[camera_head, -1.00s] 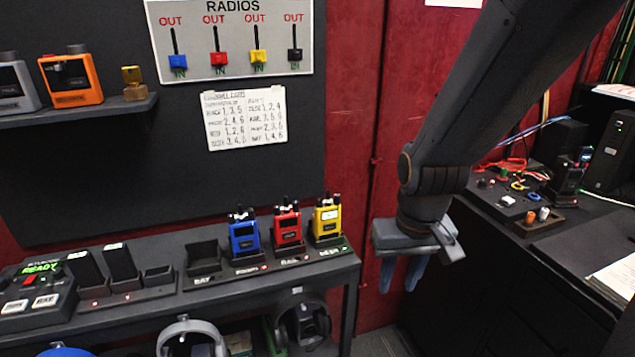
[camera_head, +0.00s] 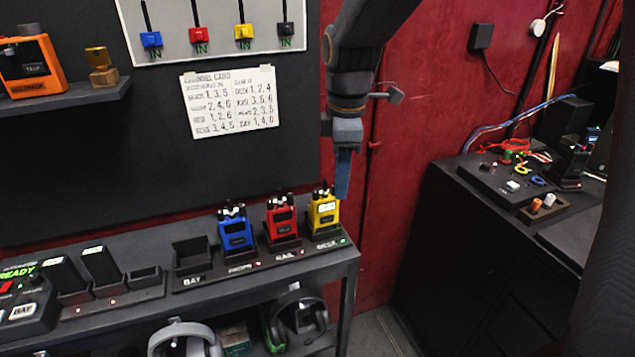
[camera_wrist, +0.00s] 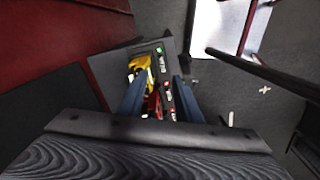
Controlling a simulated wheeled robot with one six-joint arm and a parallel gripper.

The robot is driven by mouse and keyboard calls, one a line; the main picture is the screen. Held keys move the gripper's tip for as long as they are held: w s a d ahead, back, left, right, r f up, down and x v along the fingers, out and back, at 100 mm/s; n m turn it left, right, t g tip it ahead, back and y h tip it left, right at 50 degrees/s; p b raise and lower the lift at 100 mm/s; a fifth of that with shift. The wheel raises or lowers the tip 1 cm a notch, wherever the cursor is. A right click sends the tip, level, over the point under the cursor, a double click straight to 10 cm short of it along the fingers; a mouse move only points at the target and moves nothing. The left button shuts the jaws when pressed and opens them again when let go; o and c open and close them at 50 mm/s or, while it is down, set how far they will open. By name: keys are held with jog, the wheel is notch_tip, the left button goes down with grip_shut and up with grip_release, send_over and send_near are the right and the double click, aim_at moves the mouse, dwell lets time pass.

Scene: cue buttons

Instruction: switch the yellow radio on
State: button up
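The yellow radio (camera_head: 323,214) stands upright in the rightmost dock on the bench, with a pale lit display and a green light on its dock. It also shows in the wrist view (camera_wrist: 150,65), just left of and beyond the gap between my fingers. My gripper (camera_head: 342,188) points down, with its blue fingers close above and right of the yellow radio in the head view. The wrist view shows the two fingers (camera_wrist: 157,96) apart and nothing held. The yellow radio's top controls are too small to read.
The red radio (camera_head: 282,222) and blue radio (camera_head: 236,232) stand left of the yellow one, with red dock lights. An empty dock (camera_head: 193,257) is farther left. A written card (camera_head: 232,102) and a panel of coloured switches (camera_head: 215,18) are on the wall behind.

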aim_at(317, 191)
jog(key=w+a+r+n, duration=0.1)
jog(key=n, duration=0.1)
jog(key=w+a+r+n, duration=0.1)
jog(key=a+n, duration=0.1)
jog(key=a+r+n, duration=0.2)
jog(key=shift+w+n, duration=0.3)
jog(key=shift+w, duration=0.1)
jog(key=shift+w+f+p, duration=0.1)
jog(key=shift+f+p, duration=1.15)
jog(key=shift+f, duration=2.55)
jog(key=shift+d, duration=0.1)
grip_shut()
